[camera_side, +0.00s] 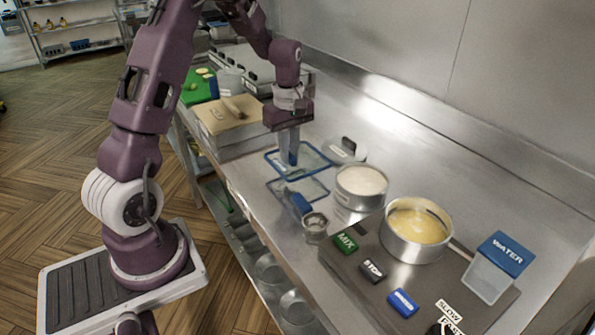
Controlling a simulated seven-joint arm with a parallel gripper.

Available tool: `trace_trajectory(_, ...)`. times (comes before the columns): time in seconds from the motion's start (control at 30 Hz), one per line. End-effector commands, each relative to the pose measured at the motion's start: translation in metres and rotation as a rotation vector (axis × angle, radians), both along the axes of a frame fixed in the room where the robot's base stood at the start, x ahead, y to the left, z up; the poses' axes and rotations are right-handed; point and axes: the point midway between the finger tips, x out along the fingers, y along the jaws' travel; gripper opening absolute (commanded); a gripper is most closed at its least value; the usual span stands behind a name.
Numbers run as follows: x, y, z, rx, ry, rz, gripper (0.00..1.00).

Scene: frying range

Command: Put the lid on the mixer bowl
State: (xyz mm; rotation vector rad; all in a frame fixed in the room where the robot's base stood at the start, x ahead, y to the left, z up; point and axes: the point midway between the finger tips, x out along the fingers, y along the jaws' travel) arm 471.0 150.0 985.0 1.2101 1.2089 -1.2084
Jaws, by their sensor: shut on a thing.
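The mixer bowl appears to be the metal bowl (416,236) of yellow batter on the dark panel at the right; its top is open. A round grey lid (333,157) with a black handle lies on the counter behind the blue-edged trays. My gripper (289,160) is left of this lid, apart from it in the picture, and points down over the rear tray. It is shut on a narrow blue thing (293,154), mostly hidden by the fingers; I cannot tell what it is.
A pot of pale powder (360,184) stands between the lid and the bowl. A metal scoop (315,226) with a blue handle is in front. Buttons, including a green MIX block (345,242), and a WATER container (490,275) surround the bowl. The rear counter strip is clear.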

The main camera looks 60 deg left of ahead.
Motion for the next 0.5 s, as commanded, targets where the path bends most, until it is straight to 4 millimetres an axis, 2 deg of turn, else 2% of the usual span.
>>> trace_trajectory(0.13,0.0,0.0,0.012,0.001,-0.001,0.0,0.0)
trace_trajectory(0.4,0.0,-0.001,0.013,0.0,0.0,-0.002,0.0)
trace_trajectory(0.5,0.007,-0.008,0.016,0.0,-0.001,-0.036,0.0)
